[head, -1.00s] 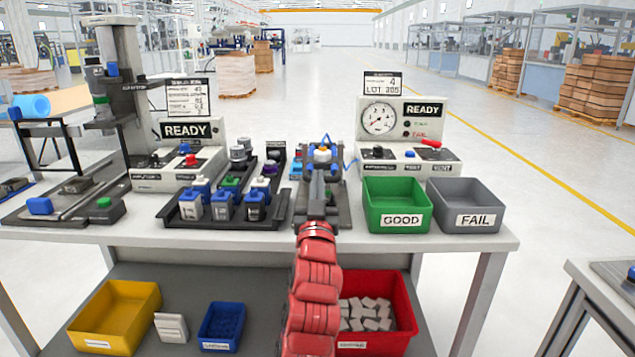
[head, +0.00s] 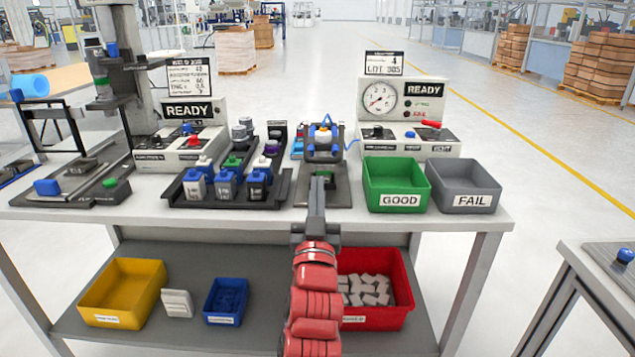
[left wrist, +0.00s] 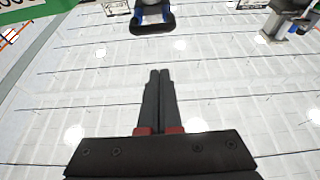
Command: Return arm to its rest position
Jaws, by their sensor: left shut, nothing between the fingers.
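My left arm is red and comes up from the bottom middle of the head view. Its gripper (head: 318,185) is shut and empty, with its fingers pointing toward the dark test fixture (head: 341,192) at the bench's front middle. My right gripper is not in view.
The green GOOD bin (head: 396,165) and grey FAIL bin (head: 468,170) stand right of the fixture. A black tray (head: 222,200) of several bottles is to its left. The lower shelf (head: 260,275) holds a yellow bin (head: 125,290), a blue bin (head: 226,300) and a red bin (head: 405,290).

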